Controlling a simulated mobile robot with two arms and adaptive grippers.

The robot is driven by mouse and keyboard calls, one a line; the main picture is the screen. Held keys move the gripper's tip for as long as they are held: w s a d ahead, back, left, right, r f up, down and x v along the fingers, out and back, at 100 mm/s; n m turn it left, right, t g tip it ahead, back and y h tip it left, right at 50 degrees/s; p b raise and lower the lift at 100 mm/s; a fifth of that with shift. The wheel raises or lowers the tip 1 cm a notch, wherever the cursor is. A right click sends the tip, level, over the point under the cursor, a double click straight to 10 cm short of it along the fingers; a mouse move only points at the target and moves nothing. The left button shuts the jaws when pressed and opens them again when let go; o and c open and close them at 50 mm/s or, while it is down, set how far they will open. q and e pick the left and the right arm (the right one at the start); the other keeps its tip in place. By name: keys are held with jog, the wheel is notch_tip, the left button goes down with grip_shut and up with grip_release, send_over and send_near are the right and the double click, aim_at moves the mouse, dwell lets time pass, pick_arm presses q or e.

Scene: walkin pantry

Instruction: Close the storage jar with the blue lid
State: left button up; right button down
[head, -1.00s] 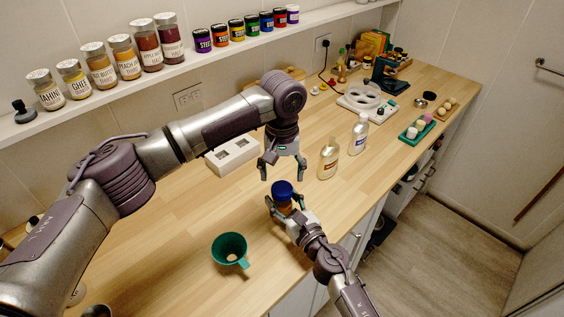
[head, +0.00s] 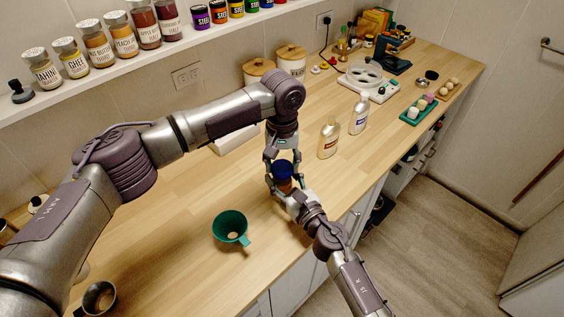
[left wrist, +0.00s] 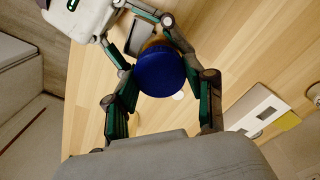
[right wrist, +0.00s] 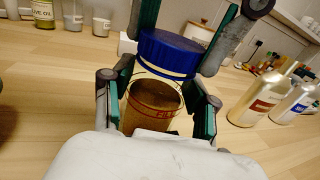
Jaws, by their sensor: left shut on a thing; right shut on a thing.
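My left gripper (head: 281,173) points down from above and is shut on the lid's sides. In the head view the jar is mostly hidden by the lid and my right gripper.
A green funnel (head: 230,228) is on the counter left of the jar. Two bottles (head: 329,138) (head: 359,115) stand to the right. A white box (head: 236,139) and wooden-lidded canisters (head: 291,61) are behind my left arm. The counter's front edge is close to my right arm.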

pick_arm(q)
jog(key=shift+c, duration=0.9)
jog(key=m, duration=1.2)
jog(key=shift+m, duration=0.4)
jog(key=m, duration=0.5)
jog(key=o, duration=1.4)
jog(key=shift+c, duration=0.2)
notch_tip(320, 180, up, 12)
